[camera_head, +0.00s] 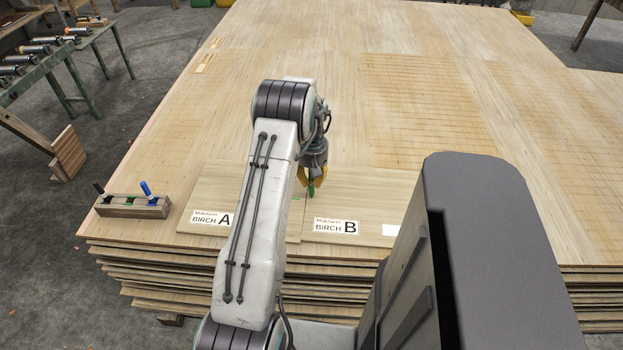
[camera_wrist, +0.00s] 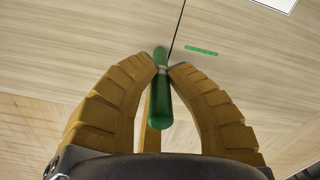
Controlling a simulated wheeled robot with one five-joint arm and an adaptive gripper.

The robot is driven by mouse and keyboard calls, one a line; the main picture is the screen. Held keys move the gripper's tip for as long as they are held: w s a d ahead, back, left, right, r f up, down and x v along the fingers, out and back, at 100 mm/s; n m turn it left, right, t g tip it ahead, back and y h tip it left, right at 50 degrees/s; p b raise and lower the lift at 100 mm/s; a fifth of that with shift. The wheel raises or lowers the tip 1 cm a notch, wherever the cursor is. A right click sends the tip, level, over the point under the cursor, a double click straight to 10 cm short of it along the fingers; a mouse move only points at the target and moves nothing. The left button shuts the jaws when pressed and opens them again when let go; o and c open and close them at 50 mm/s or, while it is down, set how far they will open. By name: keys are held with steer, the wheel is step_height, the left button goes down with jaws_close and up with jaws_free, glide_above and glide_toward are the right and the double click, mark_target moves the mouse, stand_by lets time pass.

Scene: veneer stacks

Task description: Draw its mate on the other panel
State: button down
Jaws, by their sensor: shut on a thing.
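My gripper (camera_head: 312,178) is shut on a green marker (camera_head: 311,188), with its yellow fingers around the barrel. In the wrist view the gripper (camera_wrist: 165,68) grips the marker (camera_wrist: 160,108) near the dark seam between the panels. A short green line (camera_wrist: 202,51) lies across the seam from the marker, on panel A's side. Panel A (camera_head: 218,190) is at the left and panel B (camera_head: 370,195) at the right, each with a printed label. The marker is over panel B, beside the seam. I cannot tell whether its tip touches the wood.
A wooden marker holder (camera_head: 150,212) with a black and a blue marker stands on the stack, left of panel A. Beyond the panels the large veneer stack (camera_head: 300,50) is mostly clear. A green bench (camera_head: 55,65) with tools stands at the far left.

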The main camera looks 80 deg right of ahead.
steer(key=shift+f, duration=0.25)
steer(key=shift+s, duration=0.25)
stand_by(0.4)
steer(key=shift+s, duration=1.05)
steer(key=shift+s, duration=0.4)
steer(key=shift+s+d, duration=0.1)
steer(key=shift+s, duration=0.65)
steer(key=shift+r, duration=0.15)
step_height(320, 180, up, 7)
steer(key=p, duration=0.4)
stand_by(0.7)
